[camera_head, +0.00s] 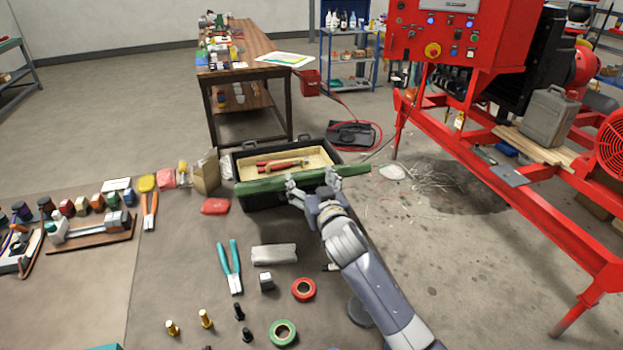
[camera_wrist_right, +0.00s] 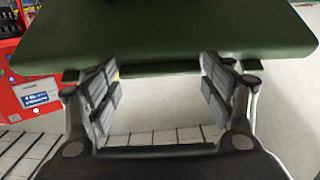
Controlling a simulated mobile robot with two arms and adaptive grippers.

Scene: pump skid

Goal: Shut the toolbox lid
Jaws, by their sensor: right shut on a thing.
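The black toolbox (camera_head: 252,199) stands at the far edge of the workbench, open at the top. A pale tray (camera_head: 312,157) with red-handled tools (camera_head: 280,165) shows inside it. Its dark green lid (camera_head: 265,184) shows as a narrow strip across the toolbox's near side, seen almost edge-on. My right gripper (camera_head: 313,182) is at the lid's near edge, shut on it. In the right wrist view the lid (camera_wrist_right: 170,35) is a broad green panel across the top, at the fingertips (camera_wrist_right: 160,80). The fingers hide part of the lid's edge. My left gripper is out of view.
On the bench, a red pouch (camera_head: 215,206), teal pliers (camera_head: 229,266), a grey block (camera_head: 274,254) and tape rolls (camera_head: 303,290) lie near my right arm. A cardboard box (camera_head: 206,173) stands left of the toolbox. The red pump skid (camera_head: 500,170) stands on the right, beyond open floor.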

